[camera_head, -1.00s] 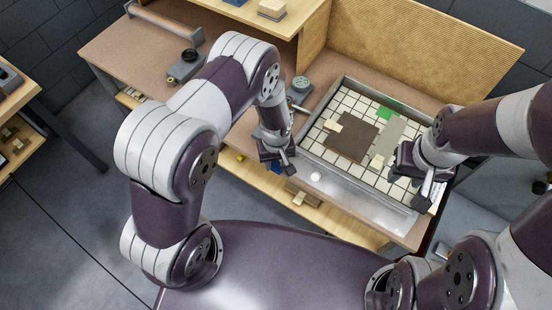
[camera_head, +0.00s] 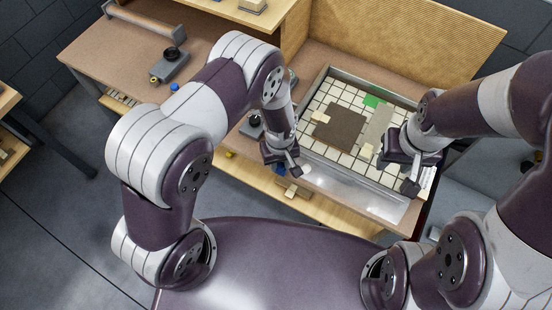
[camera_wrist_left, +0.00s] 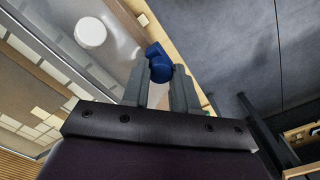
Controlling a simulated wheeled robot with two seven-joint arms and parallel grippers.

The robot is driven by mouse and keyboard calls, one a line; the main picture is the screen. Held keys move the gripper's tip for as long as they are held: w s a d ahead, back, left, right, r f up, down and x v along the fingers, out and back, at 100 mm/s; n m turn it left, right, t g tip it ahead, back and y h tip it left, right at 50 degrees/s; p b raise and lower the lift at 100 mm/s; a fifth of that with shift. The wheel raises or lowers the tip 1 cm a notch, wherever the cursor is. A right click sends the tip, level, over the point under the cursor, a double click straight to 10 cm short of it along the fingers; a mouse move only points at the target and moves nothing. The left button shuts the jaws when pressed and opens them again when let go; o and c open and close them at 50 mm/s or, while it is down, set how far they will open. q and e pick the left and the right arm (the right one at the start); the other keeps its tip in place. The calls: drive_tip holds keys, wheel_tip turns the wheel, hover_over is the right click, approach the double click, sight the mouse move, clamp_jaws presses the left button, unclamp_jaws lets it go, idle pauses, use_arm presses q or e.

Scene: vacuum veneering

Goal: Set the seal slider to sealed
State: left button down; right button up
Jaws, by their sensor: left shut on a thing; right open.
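The blue seal slider knob (camera_wrist_left: 158,64) shows between the fingertips of my left gripper (camera_wrist_left: 160,82) in the left wrist view, at the front edge of the metal frame. The gripper is shut on it. In the head view my left gripper (camera_head: 289,168) is at the front left of the tray frame and mostly hides the knob. The slider's marks are not readable. My right gripper (camera_head: 410,172) is open and empty over the right side of the tray. A white round knob (camera_wrist_left: 90,32) sits on the metal strip beside the slider.
The tiled tray (camera_head: 335,158) holds a brown panel (camera_head: 338,126), a grey strip (camera_head: 378,127) and a green piece (camera_head: 371,101). A grey device with a black knob (camera_head: 171,55) stands at the back left. A wooden shelf (camera_head: 330,210) runs below the front edge.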

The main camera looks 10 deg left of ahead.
sight(279, 166)
use_arm(q)
drive_tip(key=c, duration=1.1)
unclamp_jaws()
drive_tip(key=shift+r, duration=0.1)
drive_tip(key=shift+s, duration=0.1)
drive_tip(key=shift+r, duration=0.1)
drive_tip(key=shift+r, duration=0.35)
wheel_tip(279, 166, up, 12)
drive_tip(key=b, duration=0.2)
drive_tip(key=shift+f+b, duration=0.1)
drive_tip(key=shift+b, duration=0.3)
drive_tip(key=shift+c, duration=0.2)
